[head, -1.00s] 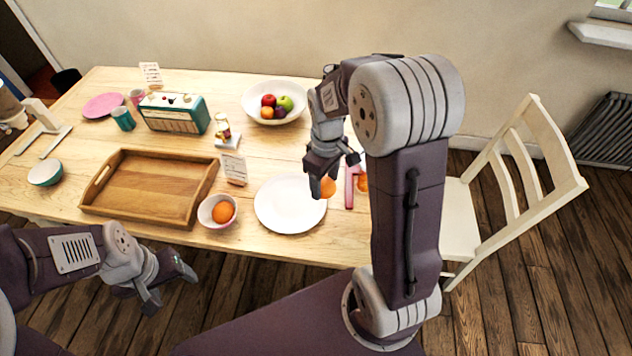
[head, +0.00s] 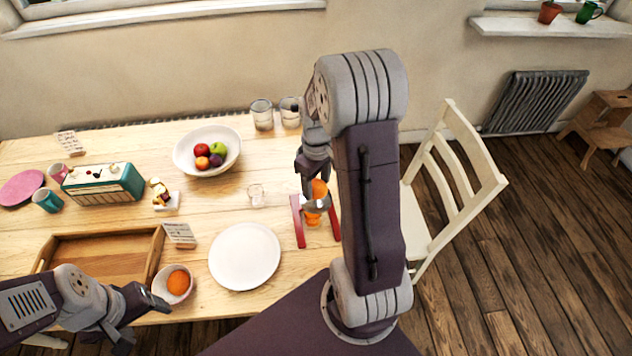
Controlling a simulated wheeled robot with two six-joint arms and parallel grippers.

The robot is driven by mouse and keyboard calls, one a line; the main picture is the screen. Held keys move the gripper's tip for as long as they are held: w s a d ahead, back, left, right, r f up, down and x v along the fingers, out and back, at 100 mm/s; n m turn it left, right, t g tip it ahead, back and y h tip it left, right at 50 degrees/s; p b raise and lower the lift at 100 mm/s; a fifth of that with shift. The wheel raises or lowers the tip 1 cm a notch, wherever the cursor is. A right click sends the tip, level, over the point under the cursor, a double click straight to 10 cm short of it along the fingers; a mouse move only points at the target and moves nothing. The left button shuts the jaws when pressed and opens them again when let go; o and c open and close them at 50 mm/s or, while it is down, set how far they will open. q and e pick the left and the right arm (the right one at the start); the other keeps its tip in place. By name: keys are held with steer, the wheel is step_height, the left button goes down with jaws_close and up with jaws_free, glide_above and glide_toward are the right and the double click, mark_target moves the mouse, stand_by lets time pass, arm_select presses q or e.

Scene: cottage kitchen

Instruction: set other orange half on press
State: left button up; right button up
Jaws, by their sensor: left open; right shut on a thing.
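My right gripper (head: 311,196) is shut on an orange half (head: 319,187) and holds it at the far end of the press. The press (head: 298,226) has two red bars and stands at the right of the table. More orange (head: 313,219) shows between its bars, just below the held half; I cannot tell what it is, or whether the held half touches the press. My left gripper (head: 150,302) is open and empty, beside a small white bowl (head: 188,293) holding a whole orange (head: 178,282).
A wooden tray (head: 155,243), fruit bowl (head: 180,160), radio (head: 128,180) and two jars (head: 262,115) stand around. A chair (head: 425,215) is at the right.

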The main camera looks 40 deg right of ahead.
mark_target(316, 193)
step_height(316, 193, down, 4)
steer(key=b, duration=0.2)
steer(key=shift+a+r+b, duration=0.1)
steer(key=shift+r+b, duration=0.1)
steer(key=shift+b, duration=0.1)
arm_select(q)
step_height(316, 193, down, 3)
steer(key=shift+f, duration=0.2)
steer(key=shift+r, duration=0.1)
arm_select(e)
steer(key=shift+r, duration=0.15)
arm_select(q)
steer(key=shift+r+p, duration=0.15)
steer(key=shift+p, duration=0.15)
steer(key=shift+r, duration=0.25)
steer(key=shift+f, duration=0.5)
arm_select(e)
steer(key=shift+f, duration=0.7)
